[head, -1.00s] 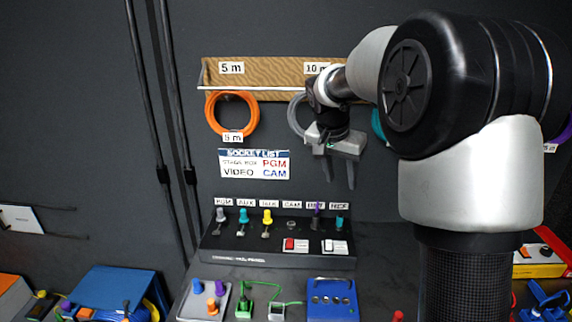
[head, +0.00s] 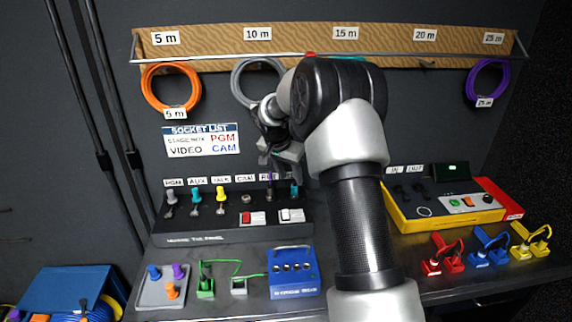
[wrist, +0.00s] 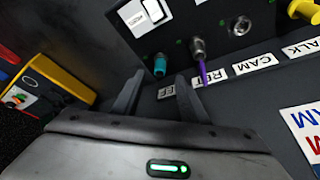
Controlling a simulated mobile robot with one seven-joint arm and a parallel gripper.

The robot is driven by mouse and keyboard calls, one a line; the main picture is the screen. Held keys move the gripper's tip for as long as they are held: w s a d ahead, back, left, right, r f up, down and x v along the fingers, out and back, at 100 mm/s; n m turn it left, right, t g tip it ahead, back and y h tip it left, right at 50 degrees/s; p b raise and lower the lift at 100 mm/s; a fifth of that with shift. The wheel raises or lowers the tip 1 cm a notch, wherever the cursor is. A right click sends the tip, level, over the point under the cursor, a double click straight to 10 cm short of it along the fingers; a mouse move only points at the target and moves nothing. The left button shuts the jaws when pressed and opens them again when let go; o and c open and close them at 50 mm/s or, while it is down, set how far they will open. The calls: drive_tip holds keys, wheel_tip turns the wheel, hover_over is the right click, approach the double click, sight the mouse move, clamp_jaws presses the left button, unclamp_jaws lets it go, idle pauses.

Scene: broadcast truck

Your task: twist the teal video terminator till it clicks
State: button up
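The teal terminator (wrist: 160,64) sits on the panel's socket at the end of the row by the label that reads like REF. In the head view a small part of it shows (head: 295,191) below my gripper. My gripper (wrist: 160,77) is open, with its two fingers apart and pointing at the panel. In the wrist view the teal terminator lies between and just beyond the fingertips, with no contact that I can see. In the head view my arm hides part of the gripper (head: 288,165). Another teal plug (head: 195,195) stands under AUX.
A purple-tipped connector (wrist: 199,58) stands right beside the teal terminator, near one finger. The black panel (head: 235,228) also carries grey and yellow plugs and two switches. A blue box (head: 293,272) stands in front; a yellow-edged unit (head: 450,218) stands at right.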

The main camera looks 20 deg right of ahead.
sight(293, 185)
drive_tip(key=x, duration=0.6)
drive_tip(key=shift+f, duration=0.1)
drive_tip(key=c, duration=1)
